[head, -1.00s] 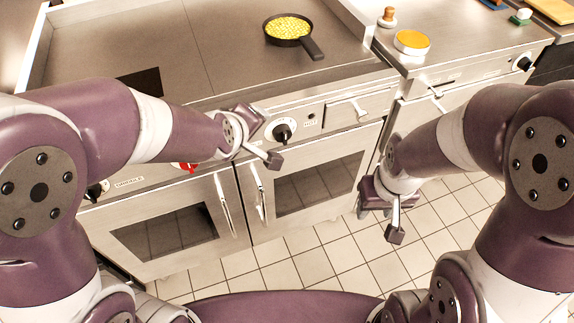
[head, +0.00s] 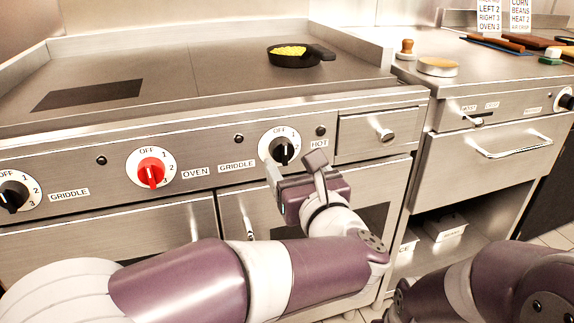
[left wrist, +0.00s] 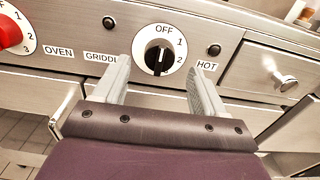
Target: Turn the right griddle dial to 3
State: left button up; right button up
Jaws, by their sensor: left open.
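The right griddle dial (head: 282,148) is a black knob on a white plate with OFF at the top and 1, 2 down its right side. In the left wrist view the dial (left wrist: 160,57) sits between the two fingers, and its white line looks close to upright, toward OFF. My left gripper (head: 295,167) is open in front of the dial, one finger on each side, with gaps to the knob; it also shows in the left wrist view (left wrist: 161,72). The 3 mark is hidden in both views. My right gripper is out of the frames.
The red oven dial (head: 151,169) and left griddle dial (head: 13,194) are on the same panel. A drawer knob (head: 384,134) is to the right. A pan of corn (head: 294,56) stands on the griddle. A card (head: 488,18) reads LEFT 2, RIGHT 3, OVEN 3.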

aim_at(286, 154)
pick_arm(q)
jog(key=x, duration=0.4)
jog(key=shift+w+b, duration=0.25)
jog(key=shift+b, duration=0.05)
jog(key=c, duration=1)
